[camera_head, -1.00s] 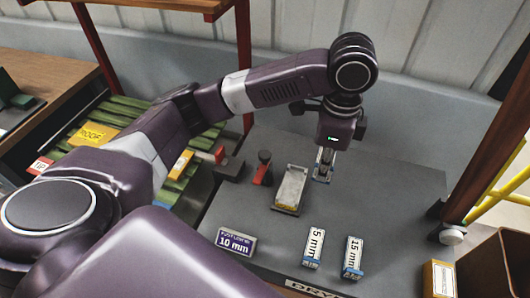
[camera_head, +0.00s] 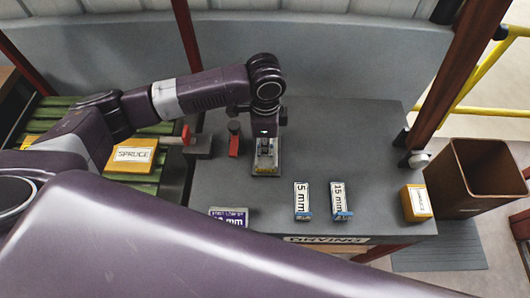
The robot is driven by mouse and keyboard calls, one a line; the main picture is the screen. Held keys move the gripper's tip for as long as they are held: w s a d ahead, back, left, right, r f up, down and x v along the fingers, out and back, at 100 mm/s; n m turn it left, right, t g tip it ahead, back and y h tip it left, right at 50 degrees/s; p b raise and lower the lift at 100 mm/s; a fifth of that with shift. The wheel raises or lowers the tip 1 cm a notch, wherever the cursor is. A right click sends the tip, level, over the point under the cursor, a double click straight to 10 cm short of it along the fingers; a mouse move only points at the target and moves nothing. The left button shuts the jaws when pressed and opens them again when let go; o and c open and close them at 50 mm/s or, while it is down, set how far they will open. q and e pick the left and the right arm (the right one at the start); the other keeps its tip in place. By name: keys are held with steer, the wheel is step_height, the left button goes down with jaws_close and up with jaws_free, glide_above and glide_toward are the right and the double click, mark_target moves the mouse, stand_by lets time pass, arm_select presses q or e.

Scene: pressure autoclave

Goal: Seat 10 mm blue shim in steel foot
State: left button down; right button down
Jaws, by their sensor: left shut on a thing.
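The steel foot (camera_head: 267,172) is a pale metal piece lying on the grey table. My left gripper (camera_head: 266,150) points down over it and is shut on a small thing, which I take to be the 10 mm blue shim. The shim is mostly hidden by the fingers, and I cannot tell whether it touches the foot or is inside it. My right gripper is not in view.
Blocks labelled 5 mm (camera_head: 302,201) and 15 mm (camera_head: 340,201) stand at the front. A red-handled clamp (camera_head: 234,140) is left of the foot. A yellow block (camera_head: 416,203) and a brown bin (camera_head: 478,178) are at right. The table's right rear is clear.

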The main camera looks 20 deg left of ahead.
arm_select(q)
steer(key=shift+d+f, duration=0.1)
steer(key=shift+f, duration=0.25)
step_height(320, 180, down, 3)
steer(key=shift+f+p, duration=0.15)
steer(key=shift+p, duration=0.15)
steer(key=shift+f, duration=0.45)
steer(key=c, duration=2)
jaws_free()
steer(key=shift+f, duration=0.15)
steer(key=shift+c, duration=0.2)
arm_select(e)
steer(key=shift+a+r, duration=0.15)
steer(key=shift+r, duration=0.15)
